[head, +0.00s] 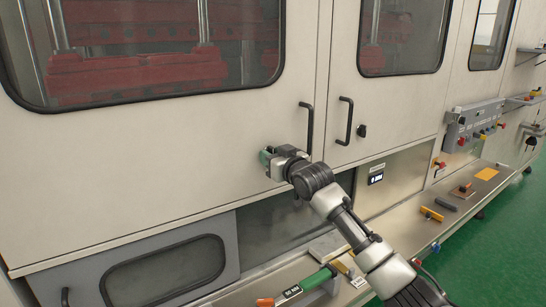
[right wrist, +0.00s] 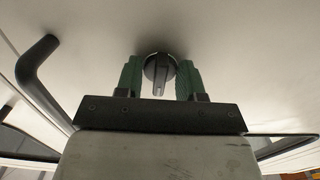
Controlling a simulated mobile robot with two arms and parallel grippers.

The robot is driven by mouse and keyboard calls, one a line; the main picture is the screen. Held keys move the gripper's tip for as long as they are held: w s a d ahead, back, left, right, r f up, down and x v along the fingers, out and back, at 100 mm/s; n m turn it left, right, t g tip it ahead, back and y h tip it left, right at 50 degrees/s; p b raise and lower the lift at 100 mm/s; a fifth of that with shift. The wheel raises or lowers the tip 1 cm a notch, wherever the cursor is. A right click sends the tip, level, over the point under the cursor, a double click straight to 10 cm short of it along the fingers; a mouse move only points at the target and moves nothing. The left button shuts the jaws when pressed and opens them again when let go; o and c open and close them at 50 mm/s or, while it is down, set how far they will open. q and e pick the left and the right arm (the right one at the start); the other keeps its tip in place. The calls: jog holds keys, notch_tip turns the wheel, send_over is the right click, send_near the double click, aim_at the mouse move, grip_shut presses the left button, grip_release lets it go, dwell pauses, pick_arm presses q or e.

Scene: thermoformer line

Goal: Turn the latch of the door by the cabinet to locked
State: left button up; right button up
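My right gripper (head: 267,157) is at the beige left door (head: 215,165), below its window and left of its black bar handle (head: 306,128). In the right wrist view the dark round latch (right wrist: 160,70) with a narrow lever sits between the two green fingertips of the right gripper (right wrist: 160,82). The fingers stand apart on either side of the latch, with gaps beside the lever. I cannot tell whether they touch its round base. In the head view the gripper hides this latch. The right door (head: 400,110) has a similar black latch (head: 362,130). My left gripper is not in view.
The right door's bar handle (head: 345,120) stands close to the left door's. A grey control box (head: 475,125) with buttons is further right. The green floor (head: 500,240) is clear at right.

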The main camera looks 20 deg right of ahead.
jog(key=b+v, duration=0.4)
jog(key=v, duration=0.6)
jog(key=shift+s, duration=0.4)
jog(key=shift+f, duration=0.1)
